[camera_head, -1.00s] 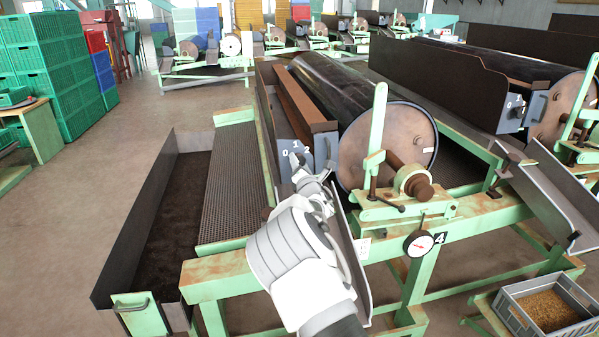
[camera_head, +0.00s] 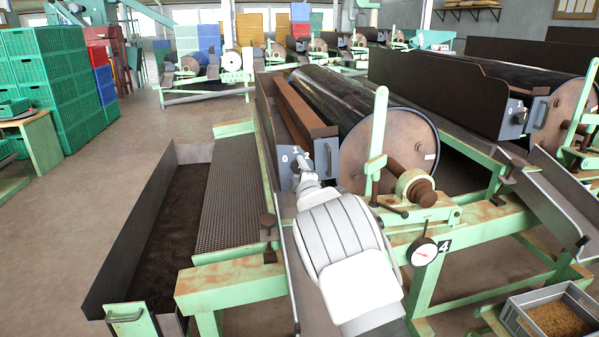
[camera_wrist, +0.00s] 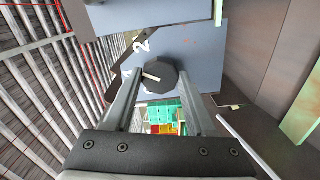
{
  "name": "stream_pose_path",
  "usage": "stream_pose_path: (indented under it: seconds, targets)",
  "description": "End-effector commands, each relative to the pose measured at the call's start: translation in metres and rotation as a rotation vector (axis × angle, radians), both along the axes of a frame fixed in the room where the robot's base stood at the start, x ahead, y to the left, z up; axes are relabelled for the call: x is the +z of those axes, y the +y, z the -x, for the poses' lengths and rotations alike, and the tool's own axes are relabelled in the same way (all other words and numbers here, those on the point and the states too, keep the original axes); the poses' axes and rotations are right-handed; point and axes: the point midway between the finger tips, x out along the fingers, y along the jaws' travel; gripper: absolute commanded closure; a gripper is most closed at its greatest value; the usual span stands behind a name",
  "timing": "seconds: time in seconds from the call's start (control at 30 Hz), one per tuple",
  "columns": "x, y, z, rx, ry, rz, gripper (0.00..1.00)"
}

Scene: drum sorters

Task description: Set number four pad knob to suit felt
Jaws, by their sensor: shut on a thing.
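The pad knob (camera_wrist: 168,80) is a dark, many-sided knob with a pale pointer line, on a blue-grey plate (camera_wrist: 195,50) in the wrist view. Its pointer lies toward the left, below a white 2 on the plate. My gripper (camera_wrist: 163,82) has one finger on each side of the knob and is shut on it. In the head view the plate (camera_head: 287,168) with white numerals is at the near end of the drum machine, and my gripper (camera_head: 303,170) reaches it, mostly hiding the knob. The number 4 label (camera_head: 445,246) is on this machine's green frame.
A round dial gauge (camera_head: 423,252) hangs beside the label. The dark drum (camera_head: 388,155) and a green upright lever (camera_head: 378,135) stand right of my arm. A long trough (camera_head: 130,240) is at the left. A grey grain crate (camera_head: 512,318) sits at lower right.

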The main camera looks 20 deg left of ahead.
Motion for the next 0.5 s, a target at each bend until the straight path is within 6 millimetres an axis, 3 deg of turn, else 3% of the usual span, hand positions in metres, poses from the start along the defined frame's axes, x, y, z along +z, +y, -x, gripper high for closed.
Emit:
stream_pose_path:
  seconds: [0.5]
  targets:
    - [0.0021,-0.0012,-0.001,-0.002,0.172,-0.366,1.0]
